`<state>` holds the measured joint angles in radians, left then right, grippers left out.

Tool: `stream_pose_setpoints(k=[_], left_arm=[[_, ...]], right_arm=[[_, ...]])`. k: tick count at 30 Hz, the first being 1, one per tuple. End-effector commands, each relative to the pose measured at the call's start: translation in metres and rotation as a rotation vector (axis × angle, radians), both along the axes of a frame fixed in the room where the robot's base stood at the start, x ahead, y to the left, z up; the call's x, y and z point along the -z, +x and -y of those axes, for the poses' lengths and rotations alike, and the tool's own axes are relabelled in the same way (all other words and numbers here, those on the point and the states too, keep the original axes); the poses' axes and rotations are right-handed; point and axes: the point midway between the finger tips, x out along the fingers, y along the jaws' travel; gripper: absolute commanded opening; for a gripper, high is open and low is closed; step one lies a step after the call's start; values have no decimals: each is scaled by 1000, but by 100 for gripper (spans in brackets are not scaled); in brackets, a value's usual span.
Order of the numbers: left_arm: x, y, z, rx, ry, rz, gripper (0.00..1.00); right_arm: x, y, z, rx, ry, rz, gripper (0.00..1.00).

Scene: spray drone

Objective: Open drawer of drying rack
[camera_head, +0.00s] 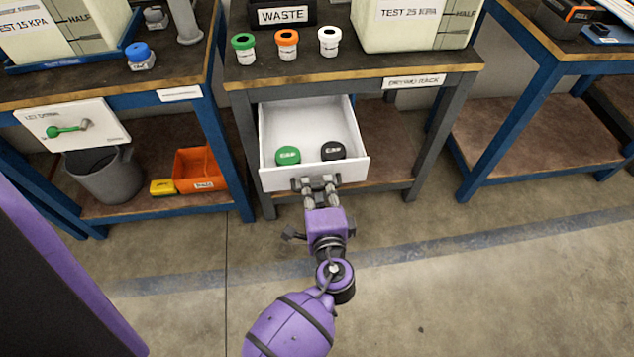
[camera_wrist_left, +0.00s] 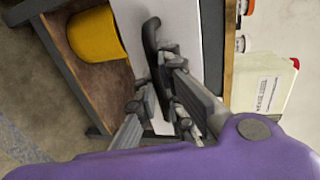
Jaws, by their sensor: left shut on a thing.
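The white drawer (camera_head: 290,120) of the drying rack (camera_head: 415,80) stands pulled out under the tabletop, toward me. It holds a green cap (camera_head: 288,155) and a black cap (camera_head: 333,151). My left gripper (camera_head: 316,184) is at the drawer front, shut on the dark drawer handle (camera_head: 297,184). In the left wrist view, the handle (camera_wrist_left: 151,38) runs between the fingers of the gripper (camera_wrist_left: 160,95), beside the white drawer front (camera_wrist_left: 187,30). The fingers partly hide the handle. My right gripper is not in view.
Green-, orange- and white-topped bottles (camera_head: 287,45) and a waste box (camera_head: 284,14) stand on the tabletop above. A grey bucket (camera_head: 104,175) and an orange bin (camera_head: 200,170) sit on the left bench's lower shelf. The floor (camera_head: 450,270) in front is clear.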

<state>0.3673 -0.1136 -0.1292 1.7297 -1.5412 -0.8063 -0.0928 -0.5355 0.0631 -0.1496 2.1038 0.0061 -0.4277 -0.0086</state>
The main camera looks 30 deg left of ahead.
Motion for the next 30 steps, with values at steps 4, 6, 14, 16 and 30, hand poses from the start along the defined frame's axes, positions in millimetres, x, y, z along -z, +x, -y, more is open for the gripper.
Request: stream_pose_setpoints(k=[4, 6, 14, 16, 30], left_arm=[[0, -4, 3, 1, 0, 0, 0], [0, -5, 4, 1, 0, 1, 0], [-1, -6, 5, 1, 0, 2, 0], [-1, -6, 5, 1, 0, 2, 0], [-1, -6, 5, 0, 1, 1, 17]], right_arm=[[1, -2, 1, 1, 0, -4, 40], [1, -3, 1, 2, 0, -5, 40], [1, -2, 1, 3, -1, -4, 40], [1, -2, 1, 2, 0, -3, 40], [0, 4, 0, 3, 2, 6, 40]])
